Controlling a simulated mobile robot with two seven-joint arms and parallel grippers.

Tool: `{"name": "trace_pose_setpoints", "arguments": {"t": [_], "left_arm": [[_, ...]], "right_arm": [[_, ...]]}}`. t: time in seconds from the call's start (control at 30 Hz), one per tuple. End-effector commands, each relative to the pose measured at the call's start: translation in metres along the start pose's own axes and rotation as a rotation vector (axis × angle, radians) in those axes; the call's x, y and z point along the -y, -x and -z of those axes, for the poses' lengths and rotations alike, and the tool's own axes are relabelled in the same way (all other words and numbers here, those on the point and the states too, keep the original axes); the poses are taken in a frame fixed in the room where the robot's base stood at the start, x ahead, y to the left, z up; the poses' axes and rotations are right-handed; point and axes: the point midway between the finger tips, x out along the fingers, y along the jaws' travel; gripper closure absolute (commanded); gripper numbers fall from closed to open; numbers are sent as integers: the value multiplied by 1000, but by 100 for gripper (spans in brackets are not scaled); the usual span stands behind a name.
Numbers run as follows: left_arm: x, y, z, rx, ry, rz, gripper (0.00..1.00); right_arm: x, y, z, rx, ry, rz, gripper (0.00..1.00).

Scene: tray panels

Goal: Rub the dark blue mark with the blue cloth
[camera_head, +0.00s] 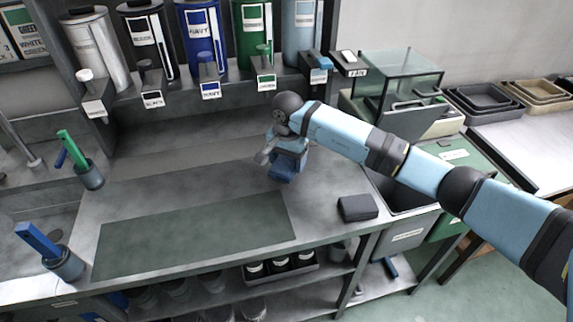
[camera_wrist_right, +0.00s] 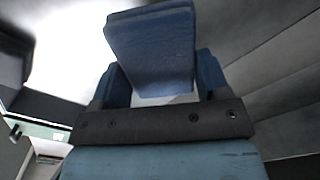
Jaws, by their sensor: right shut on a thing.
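My right gripper (camera_head: 284,160) is above the back right part of the grey worktop, its arm coming in from the right. It is shut on the blue cloth (camera_head: 284,172), a folded blue pad that hangs below the fingers. In the right wrist view the cloth (camera_wrist_right: 152,45) sticks out between the two fingers of the gripper (camera_wrist_right: 160,88). I cannot tell whether the cloth touches the worktop. I cannot make out a dark blue mark on any surface; the arm and cloth hide part of the worktop. My left gripper is not in view.
A dark green mat (camera_head: 195,236) lies flat on the worktop (camera_head: 165,175). A dark folded cloth (camera_head: 357,207) lies near the right edge. Labelled colour cylinders (camera_head: 200,42) stand along the back. Cups with blue (camera_head: 62,264) and green (camera_head: 88,175) handled tools stand at left.

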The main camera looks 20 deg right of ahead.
Motion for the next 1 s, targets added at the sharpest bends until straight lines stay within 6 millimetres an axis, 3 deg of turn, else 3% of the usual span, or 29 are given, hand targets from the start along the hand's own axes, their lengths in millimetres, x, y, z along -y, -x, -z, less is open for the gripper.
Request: {"name": "trace_pose_setpoints", "arguments": {"t": [0.53, 1.0], "left_arm": [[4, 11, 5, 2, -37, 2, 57], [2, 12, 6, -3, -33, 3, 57]], "right_arm": [[-2, 50, 3, -1, -17, 0, 53], [-2, 53, 2, 1, -18, 0, 53]]}}
